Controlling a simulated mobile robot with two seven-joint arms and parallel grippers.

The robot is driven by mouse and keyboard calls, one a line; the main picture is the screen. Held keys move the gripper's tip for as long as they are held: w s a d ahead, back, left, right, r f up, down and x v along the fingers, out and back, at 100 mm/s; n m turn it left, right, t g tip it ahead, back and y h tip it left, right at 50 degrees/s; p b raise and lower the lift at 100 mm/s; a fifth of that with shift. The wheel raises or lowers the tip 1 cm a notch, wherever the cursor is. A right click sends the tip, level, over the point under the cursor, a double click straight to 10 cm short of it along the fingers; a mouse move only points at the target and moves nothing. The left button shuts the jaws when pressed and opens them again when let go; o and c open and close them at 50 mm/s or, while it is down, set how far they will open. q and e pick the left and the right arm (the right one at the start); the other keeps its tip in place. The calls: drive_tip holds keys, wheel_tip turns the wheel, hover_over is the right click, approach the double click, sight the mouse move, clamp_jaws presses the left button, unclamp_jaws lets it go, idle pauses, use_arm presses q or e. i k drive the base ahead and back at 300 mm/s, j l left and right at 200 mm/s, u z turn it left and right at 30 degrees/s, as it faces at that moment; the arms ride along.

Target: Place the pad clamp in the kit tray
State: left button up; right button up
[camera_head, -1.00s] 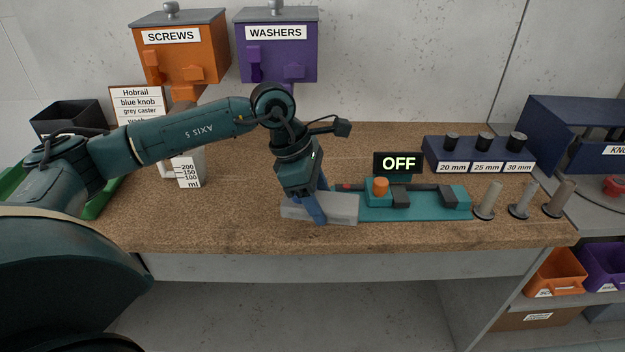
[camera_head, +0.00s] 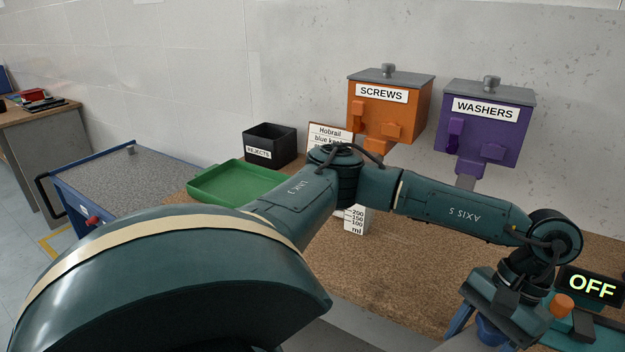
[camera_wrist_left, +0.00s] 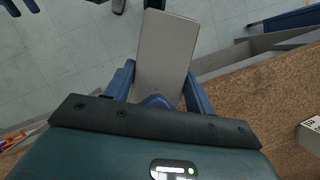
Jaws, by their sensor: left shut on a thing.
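A grey flat block (camera_wrist_left: 167,45), which I take to be the pad clamp, is held between the blue fingers of my left gripper (camera_wrist_left: 158,88). It sticks out past the fingers, with floor visible beyond it. The green tray (camera_head: 232,201), which I take to be the kit tray, lies at the bench's left end. No objects show in its visible part. My right gripper is not in view.
A black rejects bin (camera_head: 270,153) stands behind the tray. Orange screws (camera_head: 388,118) and purple washers (camera_head: 484,133) dispensers are at the wall. The OFF sign (camera_head: 591,287) is at the right.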

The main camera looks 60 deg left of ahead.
sight(232, 186)
drive_tip(key=k+j+u, duration=0.1)
drive_tip(key=j, duration=0.25)
drive_tip(key=k+j+u, duration=0.15)
drive_tip(key=j, duration=0.25)
drive_tip(key=k+j+u, duration=0.1)
drive_tip(key=j, duration=0.25)
drive_tip(key=k+j+u, duration=0.1)
drive_tip(key=j, duration=0.3)
drive_tip(key=k+j+u, duration=0.15)
drive_tip(key=j, duration=0.3)
drive_tip(key=i, duration=0.4)
